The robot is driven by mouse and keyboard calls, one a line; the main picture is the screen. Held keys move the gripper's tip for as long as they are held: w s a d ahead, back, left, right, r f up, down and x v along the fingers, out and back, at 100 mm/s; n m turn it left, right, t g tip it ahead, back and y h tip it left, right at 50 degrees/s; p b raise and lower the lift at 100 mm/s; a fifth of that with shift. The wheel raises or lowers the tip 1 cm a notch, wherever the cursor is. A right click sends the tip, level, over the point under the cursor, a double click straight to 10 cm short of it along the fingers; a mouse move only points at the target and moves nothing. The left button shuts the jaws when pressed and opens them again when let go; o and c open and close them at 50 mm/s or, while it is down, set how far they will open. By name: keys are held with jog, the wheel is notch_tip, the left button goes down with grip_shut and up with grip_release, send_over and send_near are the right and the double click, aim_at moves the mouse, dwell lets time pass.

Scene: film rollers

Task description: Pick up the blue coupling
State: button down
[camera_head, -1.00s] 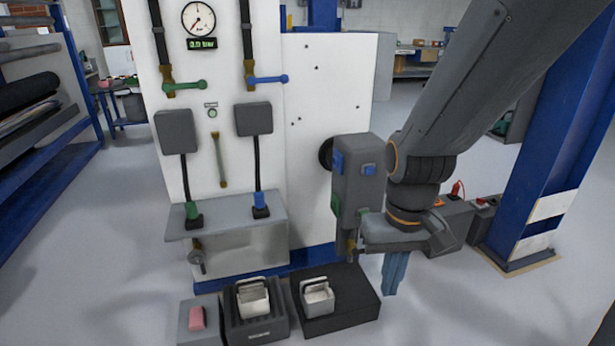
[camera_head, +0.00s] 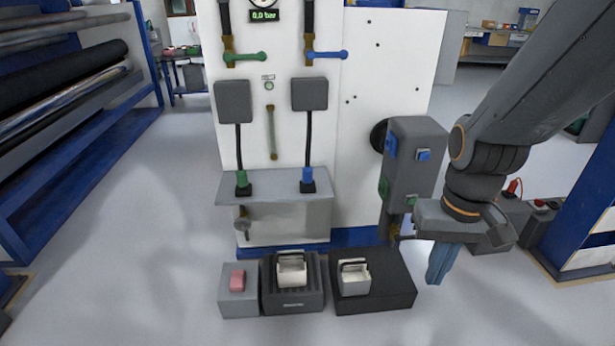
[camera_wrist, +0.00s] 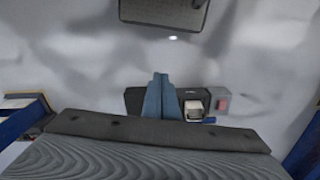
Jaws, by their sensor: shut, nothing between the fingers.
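The blue coupling (camera_head: 307,176) stands upright in a black socket on the grey shelf (camera_head: 275,187) of the white panel. A black hose runs up from it to a grey box. A green coupling (camera_head: 242,179) stands to its left on the same shelf. My gripper (camera_head: 440,264) has blue fingers pointing down, right of the shelf and apart from the coupling. In the wrist view the fingers (camera_wrist: 160,98) are together and empty. The blue coupling cannot be made out in the wrist view.
A grey box (camera_head: 417,160) with blue and green fittings stands between the shelf and my arm. Below are a black block (camera_head: 395,295) with a light container (camera_head: 354,277), a ribbed dark tray (camera_head: 293,303), and a pink piece (camera_head: 237,280) on a grey block. Floor at left is open.

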jog(key=c, duration=2.5)
grip_release()
jog(key=o, duration=0.4)
jog(key=shift+w, duration=0.3)
jog(key=o, duration=0.9)
jog(key=w+f+t+b, duration=0.1)
jog(key=w, duration=0.4)
jog(key=w+a+f+t, duration=0.1)
jog(key=w+f, duration=0.1)
jog(key=w, duration=0.4)
jog(key=w+f+n+t+b, duration=0.1)
jog(key=w+f, duration=0.1)
jog(key=w, duration=0.4)
jog(key=shift+a+t+b, duration=0.3)
jog(key=shift+t, duration=0.1)
jog(key=n+t+y+b, duration=0.6)
jog(key=t+y+b, duration=0.2)
jog(key=t+y, duration=0.25)
send_near(310, 177)
jog(key=shift+t+h, duration=0.35)
jog(key=x, duration=0.4)
jog(key=shift+s+a+f, duration=0.1)
jog(key=shift+a+f, duration=0.2)
jog(key=shift+f, duration=0.05)
jog(key=shift+w+a, duration=0.2)
jog(key=shift+a, duration=0.05)
jog(key=shift+r+x, duration=0.15)
jog(key=shift+x, duration=1.65)
jog(key=shift+r+x, duration=0.15)
jog(key=shift+x, duration=1.65)
